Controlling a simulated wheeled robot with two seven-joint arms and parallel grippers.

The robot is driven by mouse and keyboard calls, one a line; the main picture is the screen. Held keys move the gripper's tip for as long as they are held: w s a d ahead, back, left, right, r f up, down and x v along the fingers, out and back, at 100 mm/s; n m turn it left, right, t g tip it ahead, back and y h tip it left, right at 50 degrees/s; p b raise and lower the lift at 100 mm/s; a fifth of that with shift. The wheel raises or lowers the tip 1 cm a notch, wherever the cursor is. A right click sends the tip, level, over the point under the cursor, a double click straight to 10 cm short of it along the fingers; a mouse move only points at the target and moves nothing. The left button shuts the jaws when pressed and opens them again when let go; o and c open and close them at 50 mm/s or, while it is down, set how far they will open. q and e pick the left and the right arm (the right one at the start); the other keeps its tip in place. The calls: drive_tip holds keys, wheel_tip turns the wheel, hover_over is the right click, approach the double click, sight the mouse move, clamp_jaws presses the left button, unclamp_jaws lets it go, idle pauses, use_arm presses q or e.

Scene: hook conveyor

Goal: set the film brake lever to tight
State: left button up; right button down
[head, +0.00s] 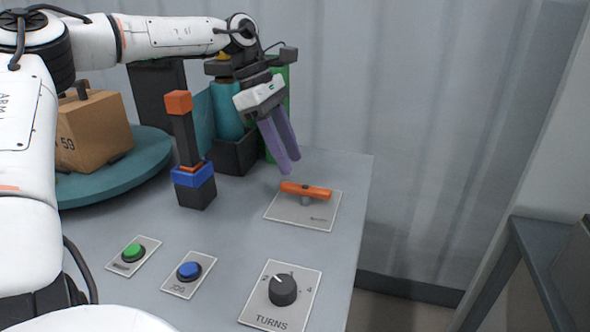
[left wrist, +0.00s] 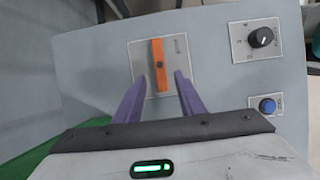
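An orange lever (head: 306,190) sits on a short grey post on a pale plate (head: 289,213), towards the right back of the grey table. The plate's small label is too small to read. In the left wrist view the lever (left wrist: 158,58) lies lengthwise on its plate (left wrist: 140,60), its near end between the fingertips in the picture. My left gripper (head: 288,166) has purple fingers pointing down, above and just behind the lever. In the left wrist view its fingers (left wrist: 160,82) are apart with nothing held. My right gripper is not in view.
A TURNS knob (head: 283,291), a blue button (head: 189,271) and a green button (head: 133,252) are in front. A black post with an orange top (head: 179,103) stands left of the gripper. A teal turntable (head: 150,162) carries a brown box (head: 95,130).

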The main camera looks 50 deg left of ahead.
use_arm(q)
drive_tip(key=v, duration=0.4)
drive_tip(key=shift+a+r, duration=0.1)
drive_tip(key=shift+r, duration=0.1)
idle(0.4)
